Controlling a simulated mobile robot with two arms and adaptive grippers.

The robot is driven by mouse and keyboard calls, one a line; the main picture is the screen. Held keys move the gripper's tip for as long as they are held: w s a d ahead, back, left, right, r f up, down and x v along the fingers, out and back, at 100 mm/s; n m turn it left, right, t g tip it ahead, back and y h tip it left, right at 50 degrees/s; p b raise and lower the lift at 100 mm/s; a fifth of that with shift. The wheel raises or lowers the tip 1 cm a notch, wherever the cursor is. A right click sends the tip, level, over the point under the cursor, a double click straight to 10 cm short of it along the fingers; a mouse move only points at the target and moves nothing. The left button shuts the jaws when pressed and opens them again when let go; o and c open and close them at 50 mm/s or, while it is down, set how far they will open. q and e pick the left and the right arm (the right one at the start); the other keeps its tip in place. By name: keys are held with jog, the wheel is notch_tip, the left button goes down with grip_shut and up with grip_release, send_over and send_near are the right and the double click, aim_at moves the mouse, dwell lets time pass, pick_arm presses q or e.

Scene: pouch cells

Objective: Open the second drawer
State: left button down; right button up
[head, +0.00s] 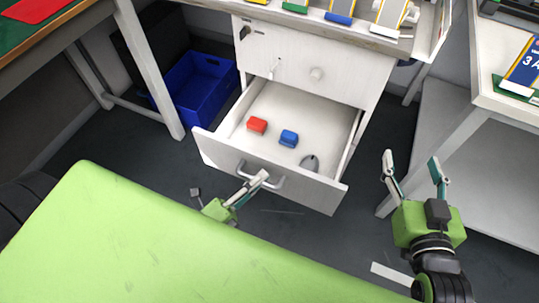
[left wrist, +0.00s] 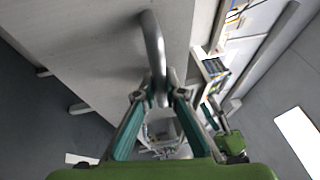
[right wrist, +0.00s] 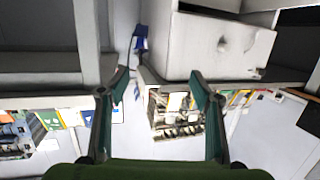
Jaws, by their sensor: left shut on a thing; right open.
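The open drawer holds a red block (head: 257,125), a blue block (head: 288,138) and a grey mouse-shaped item (head: 310,162). My left gripper (head: 262,176) is shut on the metal bar handle (head: 277,181) on the open drawer's front. In the left wrist view the handle (left wrist: 153,50) runs between the fingers. My right gripper (head: 415,165) is open and empty, to the right of the drawer and apart from it.
A blue bin (head: 202,85) stands on the floor left of the cabinet. A white table (head: 480,105) is at the right, close to my right gripper. A table with a red and green top (head: 28,35) is at the upper left. Dark floor lies around the drawer.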

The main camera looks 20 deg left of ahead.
pick_arm(q)
jog(key=shift+s+p, duration=0.35)
jog(key=shift+s, duration=2.4)
pick_arm(e)
notch_tip(320, 180, down, 5)
jog(key=s+d+g+h, duration=0.1)
jog(key=s+g, duration=0.1)
jog(key=g, duration=0.1)
jog(key=shift+s+d+f, duration=0.15)
jog(key=shift+s, duration=0.1)
pick_arm(q)
jog(key=c, duration=2.1)
grip_release()
jog(key=shift+a, duration=0.1)
jog(key=v, duration=1.2)
